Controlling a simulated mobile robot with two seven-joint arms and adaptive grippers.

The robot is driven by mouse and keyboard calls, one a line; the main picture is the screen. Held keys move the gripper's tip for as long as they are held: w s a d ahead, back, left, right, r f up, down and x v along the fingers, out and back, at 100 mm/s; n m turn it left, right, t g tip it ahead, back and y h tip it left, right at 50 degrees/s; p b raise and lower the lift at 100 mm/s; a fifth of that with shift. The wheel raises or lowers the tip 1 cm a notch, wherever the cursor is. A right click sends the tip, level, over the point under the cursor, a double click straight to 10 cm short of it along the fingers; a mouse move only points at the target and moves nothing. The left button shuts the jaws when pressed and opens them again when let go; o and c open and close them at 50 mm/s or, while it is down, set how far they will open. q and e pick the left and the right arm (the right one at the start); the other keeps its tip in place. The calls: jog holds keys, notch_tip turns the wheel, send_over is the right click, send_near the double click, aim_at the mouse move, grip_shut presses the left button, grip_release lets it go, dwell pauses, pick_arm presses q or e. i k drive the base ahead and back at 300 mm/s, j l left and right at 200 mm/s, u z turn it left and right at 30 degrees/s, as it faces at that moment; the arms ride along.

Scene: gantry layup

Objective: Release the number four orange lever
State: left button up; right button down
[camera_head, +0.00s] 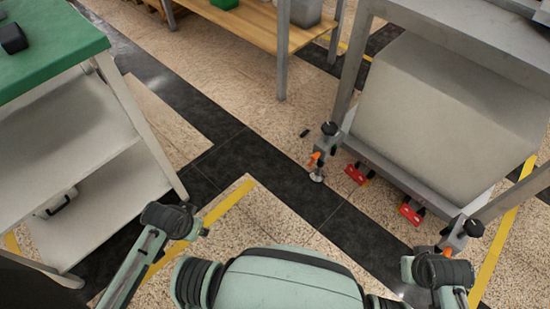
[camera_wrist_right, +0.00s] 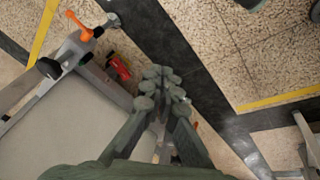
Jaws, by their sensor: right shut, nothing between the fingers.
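Two orange levers show on the feet of the grey metal stand in the head view. One orange lever (camera_head: 314,158) is at the stand's near left corner, and another (camera_head: 428,248) is at its lower right corner, partly behind my right arm. I see no numbers on them. In the right wrist view an orange lever (camera_wrist_right: 79,25) sticks out from a grey foot bracket at the upper left. My right gripper (camera_wrist_right: 160,84) is shut and empty, apart from that lever, to its right and below. A small orange bit (camera_wrist_right: 195,126) shows beside the right finger.
Red pedals or latches (camera_head: 355,174) sit low along the stand's base, one also in the right wrist view (camera_wrist_right: 118,67). A large pale box (camera_head: 450,110) fills the stand. A green-topped table (camera_head: 60,40) is at the left. The floor between is mostly clear.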

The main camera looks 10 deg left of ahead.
aim_at(312, 162)
jog(key=i+l+z, duration=0.2)
jog(key=l, duration=0.3)
jog(key=i+l+z, duration=0.2)
jog(key=i+l, duration=0.2)
